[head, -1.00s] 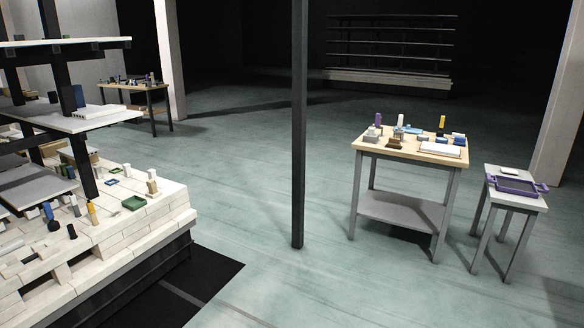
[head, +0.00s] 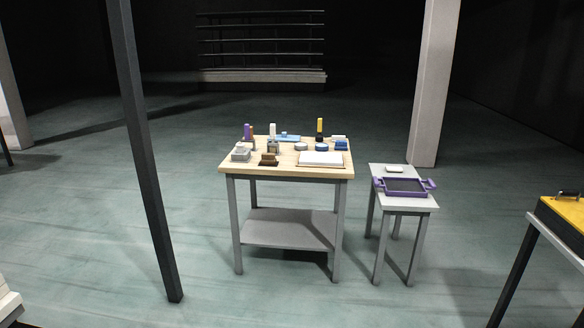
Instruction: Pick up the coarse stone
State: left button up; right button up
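I cannot tell for sure which object is the coarse stone. Several small objects stand on the wooden-topped table (head: 225,168) in the middle of the head view. Among them are a grey block-like object (head: 240,154) at the front left, a brown object (head: 268,160) beside it, and a white slab (head: 321,158) at the front right. A small pale block (head: 395,168) lies at the back of the grey side table (head: 385,177). All are too small to make out closely. Neither of my grippers is in view.
A dark post (head: 148,170) stands left of the wooden table. A purple-handled tray (head: 404,187) sits on the side table. A yellow-topped object (head: 562,214) is on a stand at the right edge. Open floor (head: 200,285) lies before the tables.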

aim_at(268, 159)
jog(key=i, duration=1.4)
jog(key=i+l+u, duration=0.2)
jog(key=i+u, duration=0.25)
jog(key=i, duration=0.2)
jog(key=i+l+u, duration=0.95)
jog(key=i+l, duration=0.1)
jog(key=i, duration=0.1)
